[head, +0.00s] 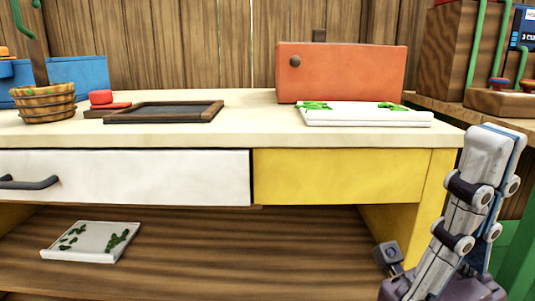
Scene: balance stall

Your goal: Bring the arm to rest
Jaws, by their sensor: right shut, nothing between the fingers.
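My right gripper (492,142) stands at the lower right, in front of the right end of the counter (228,133). Its grey fingers point up and are together, with nothing held between them. No contact with the counter or with anything on it can be made out. My left gripper is out of view. No balance with a beam can be made out in this view.
On the counter are a wooden bowl (46,104), a red object (101,98), a dark framed tray (163,111), an orange box (345,73) and a white tray (365,118). A white drawer (125,172) is below; a patterned board (90,242) lies on the shelf.

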